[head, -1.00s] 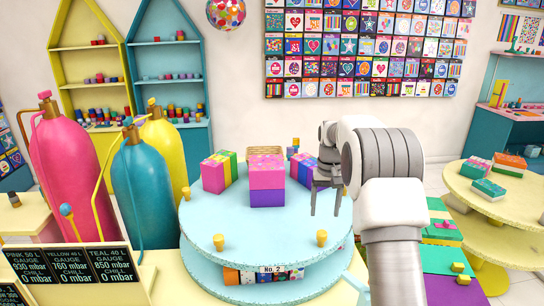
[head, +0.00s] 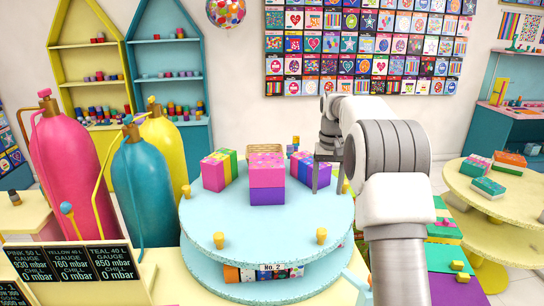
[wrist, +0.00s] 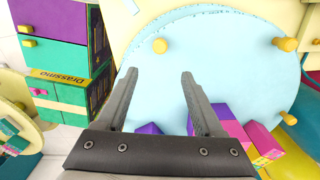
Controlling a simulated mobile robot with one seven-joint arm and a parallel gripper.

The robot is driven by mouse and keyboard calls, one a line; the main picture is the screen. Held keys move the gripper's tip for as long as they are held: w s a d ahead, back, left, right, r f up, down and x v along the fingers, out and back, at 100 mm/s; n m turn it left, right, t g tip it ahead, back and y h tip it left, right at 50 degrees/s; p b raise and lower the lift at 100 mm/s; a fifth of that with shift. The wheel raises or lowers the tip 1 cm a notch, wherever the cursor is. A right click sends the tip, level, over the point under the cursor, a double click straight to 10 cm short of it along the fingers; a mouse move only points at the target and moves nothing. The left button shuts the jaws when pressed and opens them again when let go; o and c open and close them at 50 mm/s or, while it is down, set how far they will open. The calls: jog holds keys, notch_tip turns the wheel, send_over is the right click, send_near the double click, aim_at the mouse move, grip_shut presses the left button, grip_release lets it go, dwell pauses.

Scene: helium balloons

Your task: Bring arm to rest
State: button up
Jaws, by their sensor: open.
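My gripper (head: 322,176) is at the right side of the round light-blue table (head: 225,275), partly hidden behind my own arm in the head view. In the wrist view my gripper (wrist: 158,82) shows two dark fingers spread apart with nothing between them. The pale blue tabletop (wrist: 220,75) lies beyond the fingertips. My arm is bent, with its upper links in front of the right part of the table.
Colored boxes (head: 267,182) stand on the table near the gripper, with yellow pegs (head: 219,240) around its edge. Pink, teal and yellow gas cylinders (head: 145,190) stand at left. A yellow round table (head: 490,195) stands at right. The table's front is mostly clear.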

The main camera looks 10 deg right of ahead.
jog(key=shift+r, duration=0.3)
jog(key=s+a+r+n+t+b, duration=0.1)
jog(key=s+a+r+b, duration=0.2)
jog(key=s, duration=0.6)
jog(key=s+a+r+t+b, duration=0.1)
jog(key=s+a+r+t, duration=0.15)
jog(key=s+r, duration=0.4)
jog(key=s+a+f+b, duration=0.1)
jog(key=s+f, duration=0.2)
jog(key=s, duration=0.4)
jog(key=s+a+f+t+b, duration=0.1)
jog(key=s+f, duration=0.3)
jog(key=s, duration=0.3)
jog(key=s+a+f+n+t+b, duration=0.1)
jog(key=s+f, duration=0.3)
jog(key=s, duration=0.3)
jog(key=shift+a, duration=0.2)
jog(key=shift+s, duration=0.1)
